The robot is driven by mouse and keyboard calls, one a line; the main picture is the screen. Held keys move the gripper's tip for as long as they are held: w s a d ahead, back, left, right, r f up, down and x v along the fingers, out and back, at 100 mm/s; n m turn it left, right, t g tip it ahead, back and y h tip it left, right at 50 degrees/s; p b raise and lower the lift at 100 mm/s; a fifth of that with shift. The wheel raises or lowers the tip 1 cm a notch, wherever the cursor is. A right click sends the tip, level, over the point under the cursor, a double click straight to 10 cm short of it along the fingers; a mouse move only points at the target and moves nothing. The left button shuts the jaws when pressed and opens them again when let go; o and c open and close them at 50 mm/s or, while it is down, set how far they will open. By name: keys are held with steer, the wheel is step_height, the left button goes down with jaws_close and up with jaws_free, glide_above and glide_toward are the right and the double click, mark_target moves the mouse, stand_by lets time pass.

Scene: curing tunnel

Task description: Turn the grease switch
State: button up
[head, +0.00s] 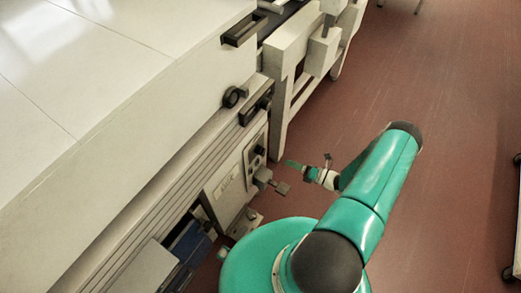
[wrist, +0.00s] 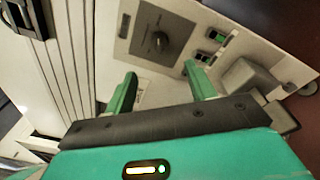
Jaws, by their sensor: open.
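In the head view, a small dark knob (head: 259,150) shows on the machine's side panel. My gripper (wrist: 161,78) is open and empty, with its two green fingers apart. The switch lies beyond the fingertips, in line with the gap between them, and they do not touch it. In the head view, my gripper (head: 296,165) is just right of the panel.
Two small green-lit rocker switches (wrist: 210,46) are right of the rotary switch. A grey block (wrist: 246,78) juts out near the right finger. The large pale machine (head: 110,80) fills the left, with a dark handle (head: 244,30). Red floor (head: 450,90) is open at right.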

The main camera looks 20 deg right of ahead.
mark_target(260, 151)
steer(key=x, duration=1.3)
steer(key=c, duration=1)
